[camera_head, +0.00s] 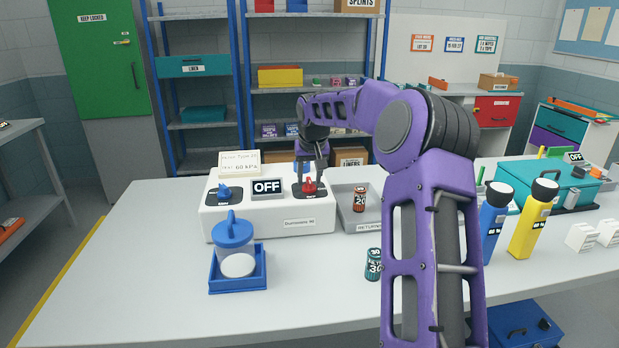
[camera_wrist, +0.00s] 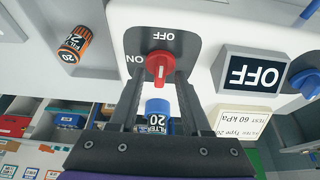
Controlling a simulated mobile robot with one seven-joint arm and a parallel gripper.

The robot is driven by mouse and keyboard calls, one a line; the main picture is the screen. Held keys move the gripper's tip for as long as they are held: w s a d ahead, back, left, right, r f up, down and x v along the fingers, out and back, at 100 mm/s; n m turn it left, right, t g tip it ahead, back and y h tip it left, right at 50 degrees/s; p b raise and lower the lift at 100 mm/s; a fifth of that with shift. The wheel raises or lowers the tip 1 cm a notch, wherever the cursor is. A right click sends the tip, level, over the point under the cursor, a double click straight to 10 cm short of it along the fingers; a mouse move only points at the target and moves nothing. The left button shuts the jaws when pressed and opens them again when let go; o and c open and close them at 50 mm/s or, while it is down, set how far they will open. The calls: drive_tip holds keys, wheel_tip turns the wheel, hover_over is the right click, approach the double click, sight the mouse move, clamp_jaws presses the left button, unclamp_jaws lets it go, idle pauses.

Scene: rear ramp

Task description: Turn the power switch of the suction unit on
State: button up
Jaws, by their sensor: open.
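The suction unit (camera_head: 285,212) is a white box on the table, and its display (camera_head: 267,187) reads OFF. Its red power switch (camera_head: 309,187) is a knob on a dark plate, marked OFF and ON. In the wrist view the red knob (camera_wrist: 160,67) shows upside down, with its long side roughly in line with the OFF mark. My gripper (camera_head: 312,182) is over the switch, pointing down. In the wrist view my gripper (camera_wrist: 160,82) is open, one finger on each side of the knob. I cannot tell whether either finger touches it.
A blue knob (camera_head: 223,193) is on the unit's left side, below a paper card (camera_head: 239,163). A blue lidded jar (camera_head: 235,240) stands in front. A grey returns tray (camera_head: 350,215) with an orange filter (camera_head: 360,198) is at the right. A blue filter (camera_wrist: 157,113) shows behind the switch.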

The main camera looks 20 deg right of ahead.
clamp_jaws()
